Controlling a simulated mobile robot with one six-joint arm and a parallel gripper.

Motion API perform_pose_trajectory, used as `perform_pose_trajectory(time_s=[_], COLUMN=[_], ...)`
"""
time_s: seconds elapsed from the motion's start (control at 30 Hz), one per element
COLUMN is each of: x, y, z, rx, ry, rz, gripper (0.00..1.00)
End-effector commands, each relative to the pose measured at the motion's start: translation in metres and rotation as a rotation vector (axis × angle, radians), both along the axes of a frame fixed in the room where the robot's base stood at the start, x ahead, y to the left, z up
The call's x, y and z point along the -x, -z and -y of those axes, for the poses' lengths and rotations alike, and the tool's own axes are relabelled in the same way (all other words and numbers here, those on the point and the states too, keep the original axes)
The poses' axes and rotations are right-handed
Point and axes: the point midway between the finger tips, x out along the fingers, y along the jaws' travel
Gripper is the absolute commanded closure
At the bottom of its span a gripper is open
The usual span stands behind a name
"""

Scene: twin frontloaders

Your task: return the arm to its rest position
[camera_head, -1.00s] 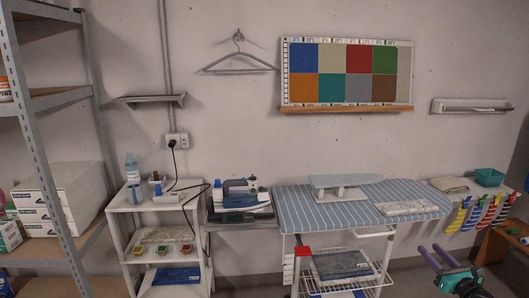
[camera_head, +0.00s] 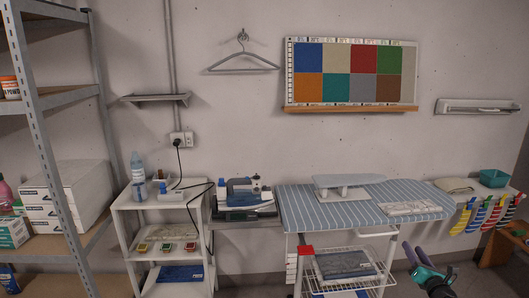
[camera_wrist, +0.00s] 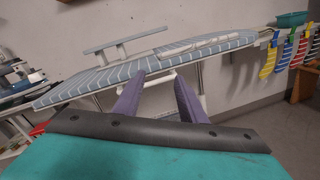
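My gripper (camera_head: 416,254) shows at the lower right of the head view, in front of the striped ironing board's right part and below its edge. In the wrist view its two purple fingers (camera_wrist: 160,102) stand apart with a clear gap between them and nothing held. The ironing board (camera_head: 300,208) with blue and white stripes is beyond the fingers; it also spans the wrist view (camera_wrist: 75,88).
A wire rack (camera_head: 312,281) stands under the board. Coloured cloths (camera_head: 487,214) hang at the right, near a teal bin (camera_head: 494,178). Metal shelving (camera_head: 40,150) stands far left.

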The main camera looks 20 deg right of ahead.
Motion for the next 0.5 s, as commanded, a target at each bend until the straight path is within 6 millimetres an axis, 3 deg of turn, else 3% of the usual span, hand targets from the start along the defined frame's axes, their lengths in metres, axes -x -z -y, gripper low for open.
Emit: perform_pose_trajectory(time_s=[0.2, 0.5], x=[-0.044, -0.087], y=[0.042, 0.114], z=[-0.022, -0.067], rx=[-0.261, -0.626], ry=[0.092, 0.242], rz=[0.082, 0.161], gripper=[0.63, 0.63])
